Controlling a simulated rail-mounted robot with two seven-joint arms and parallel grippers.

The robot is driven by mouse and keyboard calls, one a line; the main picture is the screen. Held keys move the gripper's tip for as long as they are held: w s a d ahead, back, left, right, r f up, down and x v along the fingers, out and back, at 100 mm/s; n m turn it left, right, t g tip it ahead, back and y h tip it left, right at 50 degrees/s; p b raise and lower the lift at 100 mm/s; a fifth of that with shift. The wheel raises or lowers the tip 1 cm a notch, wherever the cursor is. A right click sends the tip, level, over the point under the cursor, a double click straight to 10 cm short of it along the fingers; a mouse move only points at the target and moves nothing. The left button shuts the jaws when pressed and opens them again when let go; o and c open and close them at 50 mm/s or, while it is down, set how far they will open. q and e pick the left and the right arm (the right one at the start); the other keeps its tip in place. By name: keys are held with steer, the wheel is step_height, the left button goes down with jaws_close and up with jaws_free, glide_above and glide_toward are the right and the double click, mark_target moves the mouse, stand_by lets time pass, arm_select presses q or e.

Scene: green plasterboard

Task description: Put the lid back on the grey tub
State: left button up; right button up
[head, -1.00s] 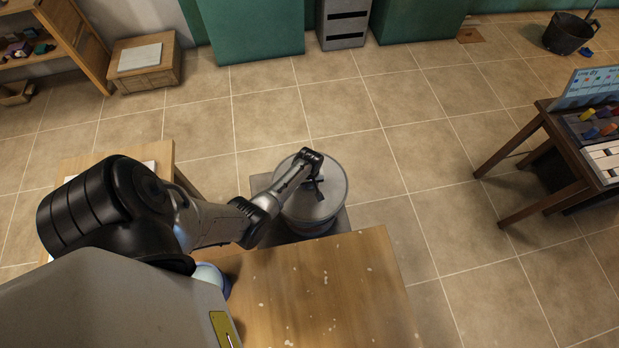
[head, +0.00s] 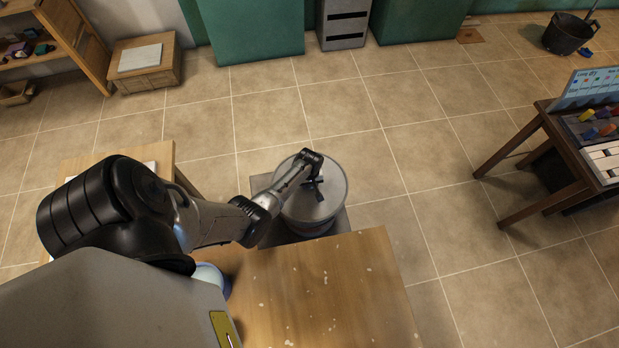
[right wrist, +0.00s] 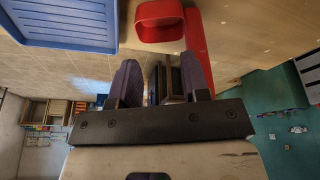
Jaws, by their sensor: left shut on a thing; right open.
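The grey tub (head: 308,230) stands on a grey stand beyond the wooden table's far edge in the head view. The round grey lid (head: 325,205) lies over its top and hides the opening. I cannot tell from above whether the lid is fully seated. My left gripper (head: 317,186) reaches in from the left above the lid and is shut on it near the middle; its wrist hides the exact grip. My right gripper (right wrist: 162,80) is open in the right wrist view, with nothing between its fingers, away from the tub.
The wooden table (head: 320,290) fills the near middle. A bench with coloured items (head: 590,135) stands at the right and a low wooden box (head: 145,75) at back left. Tiled floor lies clear between. A blue crate (right wrist: 68,22) and a red container (right wrist: 158,22) show in the right wrist view.

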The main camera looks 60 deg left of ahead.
arm_select(q)
steer(key=o, duration=1.5)
steer(key=shift+o, duration=0.2)
steer(key=shift+r, duration=0.15)
steer(key=shift+r+p, duration=3.4)
steer(key=shift+p, duration=0.45)
steer(key=shift+c, duration=0.4)
jaws_close()
